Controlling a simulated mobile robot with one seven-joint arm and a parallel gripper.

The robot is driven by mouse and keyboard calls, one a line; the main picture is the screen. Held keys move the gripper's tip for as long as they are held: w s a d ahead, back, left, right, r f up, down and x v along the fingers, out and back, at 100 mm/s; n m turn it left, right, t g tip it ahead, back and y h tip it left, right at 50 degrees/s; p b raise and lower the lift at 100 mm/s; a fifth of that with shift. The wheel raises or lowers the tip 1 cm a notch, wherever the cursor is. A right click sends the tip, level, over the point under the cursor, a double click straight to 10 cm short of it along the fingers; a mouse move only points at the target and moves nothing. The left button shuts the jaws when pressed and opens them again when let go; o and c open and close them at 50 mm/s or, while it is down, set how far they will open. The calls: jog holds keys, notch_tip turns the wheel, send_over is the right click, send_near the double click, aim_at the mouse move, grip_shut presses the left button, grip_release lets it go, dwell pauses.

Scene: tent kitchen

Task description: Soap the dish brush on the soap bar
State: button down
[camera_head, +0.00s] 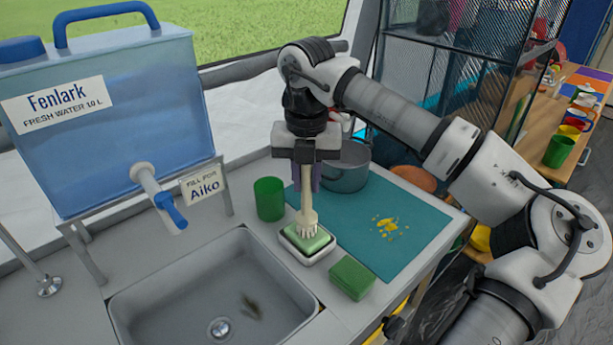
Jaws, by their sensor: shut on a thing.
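My gripper (307,162) points straight down and is shut on the handle of the dish brush (306,200). The brush is pale cream and upright, with its bristle head at the bottom. The green soap bar (307,242) lies in a white soap dish (293,254) at the right rim of the sink. The bristles are directly over the soap bar and appear to touch it. The exact contact is too small to be sure of.
A green cup (269,199) stands left of the brush, and a grey pot (346,172) behind it. A green sponge (351,278) lies right of the soap dish. A teal mat (375,245) carries yellow crumbs. The sink (140,297) and blue water tank (110,130) are at left.

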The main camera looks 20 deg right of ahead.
jog(key=shift+f+b, duration=0.7)
dwell(1.7)
jog(key=shift+r, duration=0.15)
jog(key=shift+r+p, duration=2.15)
jog(key=shift+r, duration=1.3)
jog(key=shift+f, duration=0.1)
